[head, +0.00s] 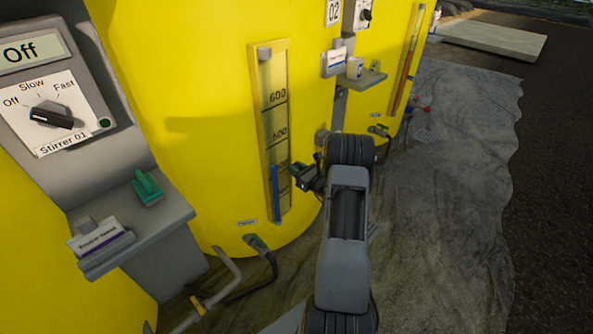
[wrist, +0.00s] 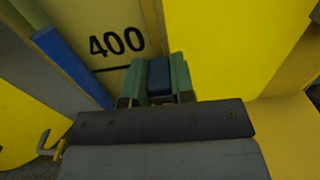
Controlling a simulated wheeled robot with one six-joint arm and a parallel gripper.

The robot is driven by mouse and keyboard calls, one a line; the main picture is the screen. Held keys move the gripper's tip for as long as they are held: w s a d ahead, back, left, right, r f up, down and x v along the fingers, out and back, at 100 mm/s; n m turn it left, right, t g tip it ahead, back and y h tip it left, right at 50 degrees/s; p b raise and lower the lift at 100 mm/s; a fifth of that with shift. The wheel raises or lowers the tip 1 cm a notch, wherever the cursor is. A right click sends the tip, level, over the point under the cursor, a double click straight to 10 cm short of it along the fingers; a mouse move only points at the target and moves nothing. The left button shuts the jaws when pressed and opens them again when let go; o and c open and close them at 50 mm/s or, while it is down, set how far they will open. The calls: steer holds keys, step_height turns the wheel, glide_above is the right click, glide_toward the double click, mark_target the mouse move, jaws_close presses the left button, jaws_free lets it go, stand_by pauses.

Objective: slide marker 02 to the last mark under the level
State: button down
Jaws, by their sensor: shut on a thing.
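My gripper (head: 298,178) is at the right edge of a sight gauge (head: 285,85) on the yellow tank. In the wrist view its green fingertips (wrist: 162,80) are shut on a small dark blue piece, which I take as marker 02 (wrist: 158,76). No number shows on it. A blue liquid column (head: 276,190) stands in the gauge; its top (wrist: 46,38) is above the 400 line (wrist: 115,68) in the wrist view and below the 500 mark (head: 279,135) in the head view. The held piece is just right of the 400 line, at about its height.
The Stirrer 01 panel (head: 48,115) and its shelf (head: 165,222) with a green clip (head: 147,188) stand at the left. A hose and pipe fitting (head: 257,243) are below the gauge. Another gauge (head: 408,60) is farther back. Sheeted ground (head: 450,200) lies open at the right.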

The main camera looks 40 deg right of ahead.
steer(key=c, duration=1)
jaws_free()
steer(key=shift+o, duration=0.2)
steer(key=shift+s, duration=0.1)
steer(key=s+d+p, duration=0.2)
steer(key=s, duration=1.1)
steer(key=shift+s+d+p, duration=0.2)
steer(key=shift+s+p, duration=0.05)
steer(key=shift+p, duration=0.05)
